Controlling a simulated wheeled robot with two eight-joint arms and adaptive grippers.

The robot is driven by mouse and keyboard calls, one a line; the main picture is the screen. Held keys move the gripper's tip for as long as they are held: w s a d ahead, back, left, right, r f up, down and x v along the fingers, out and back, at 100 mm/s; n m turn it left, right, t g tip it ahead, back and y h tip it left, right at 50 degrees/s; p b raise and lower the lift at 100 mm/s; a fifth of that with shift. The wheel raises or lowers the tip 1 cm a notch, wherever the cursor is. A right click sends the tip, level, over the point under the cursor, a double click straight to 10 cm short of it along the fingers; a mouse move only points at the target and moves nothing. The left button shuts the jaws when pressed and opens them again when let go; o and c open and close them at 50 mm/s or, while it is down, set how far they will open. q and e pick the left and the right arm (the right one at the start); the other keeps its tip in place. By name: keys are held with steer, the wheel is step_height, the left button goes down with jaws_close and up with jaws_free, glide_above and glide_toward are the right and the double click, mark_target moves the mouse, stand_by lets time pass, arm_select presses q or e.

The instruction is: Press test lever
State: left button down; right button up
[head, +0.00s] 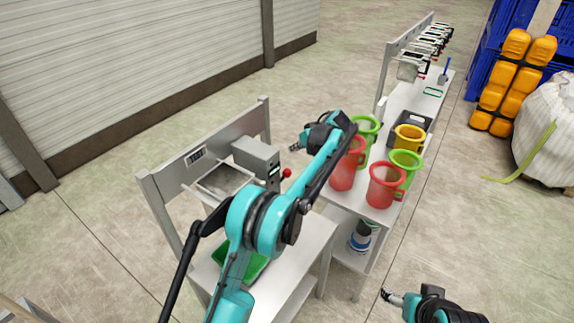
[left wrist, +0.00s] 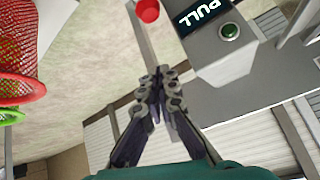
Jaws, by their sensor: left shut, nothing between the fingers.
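The test lever shows as a red ball knob (head: 287,172) at the right side of a grey box (head: 255,155) on the metal test bench.
A second table (head: 365,207) to the right holds red, green and yellow buckets, including a red one (head: 384,186) near its front. A green tray (head: 238,262) is on the test bench, partly behind my left arm.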

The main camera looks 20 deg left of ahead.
arm_select(q)
steer(key=shift+w+f, duration=0.2)
steer(key=shift+f, duration=0.05)
steer(key=x, duration=1)
steer(key=s+d, duration=0.1)
steer(key=s+d+f+p, duration=0.1)
steer(key=s, duration=0.1)
steer(key=shift+d+f, duration=0.15)
steer(key=shift+d, duration=0.1)
steer(key=shift+w+f, duration=0.1)
steer(key=shift+f, duration=0.05)
